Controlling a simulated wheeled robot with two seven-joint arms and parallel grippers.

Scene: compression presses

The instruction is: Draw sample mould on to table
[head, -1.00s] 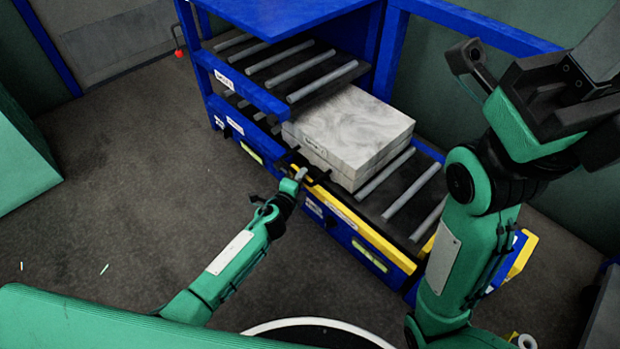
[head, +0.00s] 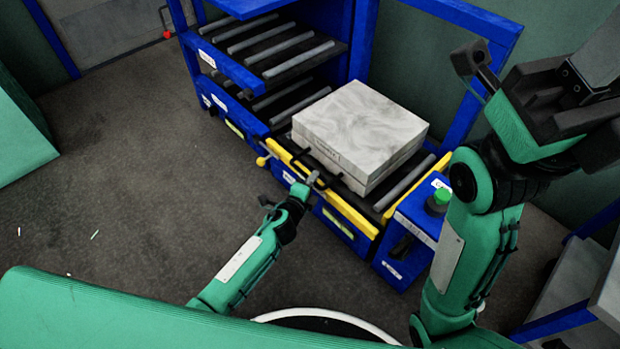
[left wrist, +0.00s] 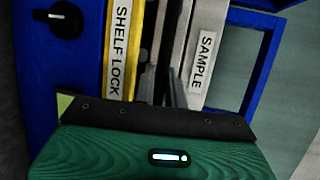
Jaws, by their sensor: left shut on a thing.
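The sample mould (head: 362,118) is a flat grey marbled block in two layers.
The blue rack (head: 222,68) with roller shelves stands at the back left. A yellow bar (head: 345,210), with a SHELF LOCK label in the left wrist view (left wrist: 118,50), runs along the table's near edge. A blue control box (head: 415,235) with a green button stands at its right end.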

